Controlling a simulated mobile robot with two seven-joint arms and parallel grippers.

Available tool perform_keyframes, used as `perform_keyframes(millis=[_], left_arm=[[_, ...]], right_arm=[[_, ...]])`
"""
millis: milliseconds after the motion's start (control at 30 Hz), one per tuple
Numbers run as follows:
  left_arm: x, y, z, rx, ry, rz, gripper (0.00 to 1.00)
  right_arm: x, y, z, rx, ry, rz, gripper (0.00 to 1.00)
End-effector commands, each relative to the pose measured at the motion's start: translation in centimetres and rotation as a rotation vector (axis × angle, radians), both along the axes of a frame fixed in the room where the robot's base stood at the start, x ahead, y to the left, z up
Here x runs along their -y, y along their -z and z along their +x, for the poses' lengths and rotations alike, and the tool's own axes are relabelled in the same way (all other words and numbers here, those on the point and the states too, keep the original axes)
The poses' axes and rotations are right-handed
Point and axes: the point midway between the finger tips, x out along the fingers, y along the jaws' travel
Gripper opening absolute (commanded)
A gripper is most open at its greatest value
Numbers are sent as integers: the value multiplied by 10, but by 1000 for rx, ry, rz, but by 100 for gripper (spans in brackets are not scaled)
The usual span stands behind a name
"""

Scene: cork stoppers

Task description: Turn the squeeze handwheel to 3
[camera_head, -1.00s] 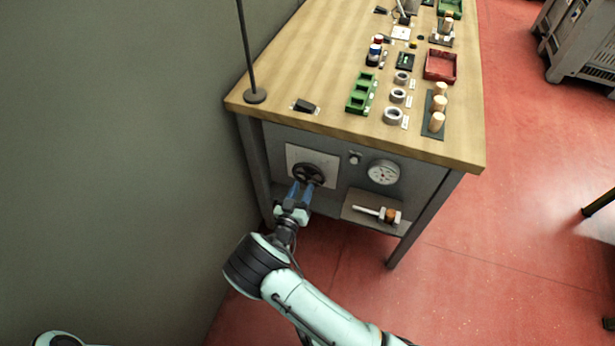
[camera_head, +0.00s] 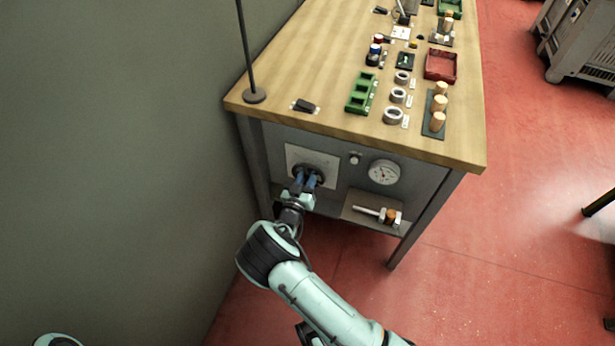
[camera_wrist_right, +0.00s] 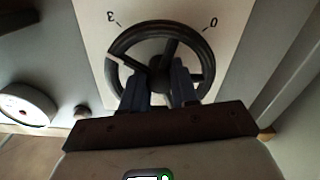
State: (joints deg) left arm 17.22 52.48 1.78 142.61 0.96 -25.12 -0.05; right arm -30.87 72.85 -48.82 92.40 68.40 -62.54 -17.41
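The black handwheel (camera_head: 322,177) sits on a pale square plate on the bench's front panel. In the right wrist view the handwheel (camera_wrist_right: 122,43) shows a dark rim and spokes, with a white line at its left side. The printed 3 (camera_wrist_right: 111,16) is at the plate's upper left and the 0 (camera_wrist_right: 210,22) at its upper right, both tilted. My right gripper (camera_head: 306,180) is at the wheel, its two blue fingers apart. In the wrist view the right gripper's fingers (camera_wrist_right: 159,85) overlap the lower half of the wheel; contact is unclear. My left gripper is out of view.
A round gauge (camera_head: 384,172) and a small knob (camera_head: 354,158) are right of the plate. Below, a shelf (camera_head: 352,210) holds a mallet-like tool (camera_head: 388,215). The wooden bench top (camera_head: 300,75) overhangs the panel. A wall (camera_head: 110,170) stands close on the left.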

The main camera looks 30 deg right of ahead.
Motion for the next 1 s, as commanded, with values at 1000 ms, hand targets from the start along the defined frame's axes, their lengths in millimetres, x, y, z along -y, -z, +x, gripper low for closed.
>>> perform_keyframes(millis=[1000], left_arm=[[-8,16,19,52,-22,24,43]], right_arm=[[-4,0,-3,192,-1,165,39]])
